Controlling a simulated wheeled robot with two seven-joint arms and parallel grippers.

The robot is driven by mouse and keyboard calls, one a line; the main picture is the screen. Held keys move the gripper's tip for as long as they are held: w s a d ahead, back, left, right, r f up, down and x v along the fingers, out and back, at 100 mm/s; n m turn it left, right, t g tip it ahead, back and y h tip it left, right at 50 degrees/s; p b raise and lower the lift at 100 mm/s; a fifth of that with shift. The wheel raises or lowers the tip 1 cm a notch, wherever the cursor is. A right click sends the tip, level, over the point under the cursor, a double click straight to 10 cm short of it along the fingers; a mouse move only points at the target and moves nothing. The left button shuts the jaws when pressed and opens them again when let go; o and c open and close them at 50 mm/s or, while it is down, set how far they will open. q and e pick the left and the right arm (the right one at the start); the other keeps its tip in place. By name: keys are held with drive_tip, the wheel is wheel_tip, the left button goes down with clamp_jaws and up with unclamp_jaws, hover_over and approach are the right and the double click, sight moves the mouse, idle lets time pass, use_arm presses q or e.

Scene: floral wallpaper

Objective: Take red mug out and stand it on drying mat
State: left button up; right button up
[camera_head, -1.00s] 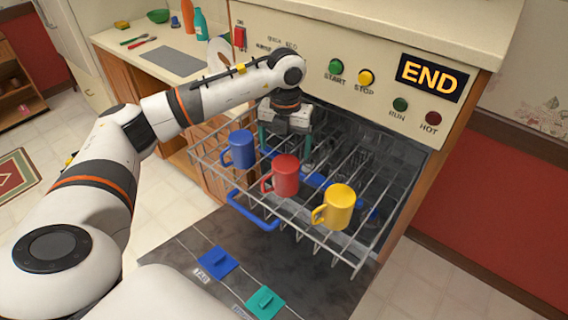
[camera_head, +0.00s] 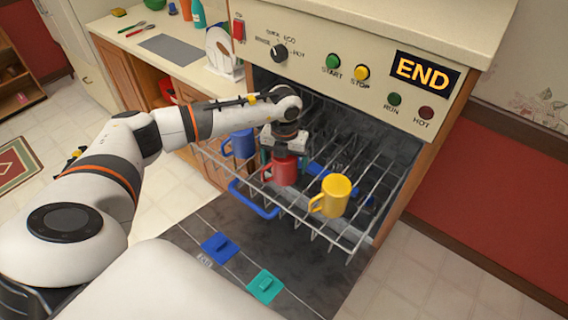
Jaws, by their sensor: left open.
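The red mug (camera_head: 281,172) stands in the pulled-out dishwasher rack, between a blue mug (camera_head: 239,143) and a yellow mug (camera_head: 336,196). My left gripper (camera_head: 284,156) is open and points down at the red mug, with its fingers about the mug's upper part. The gripper hides the mug's top, and I cannot tell whether the fingers touch it. The red mug's handle shows on its left side. The drying mat (camera_head: 170,48) is a flat grey rectangle on the counter at the upper left, bare on top. My right gripper is not in view.
The wire rack (camera_head: 333,242) has a blue handle (camera_head: 253,201) at its front. The dishwasher door (camera_head: 215,225) lies open below. On the counter, a white plate rack (camera_head: 219,52) stands right of the mat, with cutlery (camera_head: 138,29) and bottles (camera_head: 197,14) behind.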

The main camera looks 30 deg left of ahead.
use_arm(q)
drive_tip(key=shift+r, duration=0.1)
drive_tip(key=c, duration=1.2)
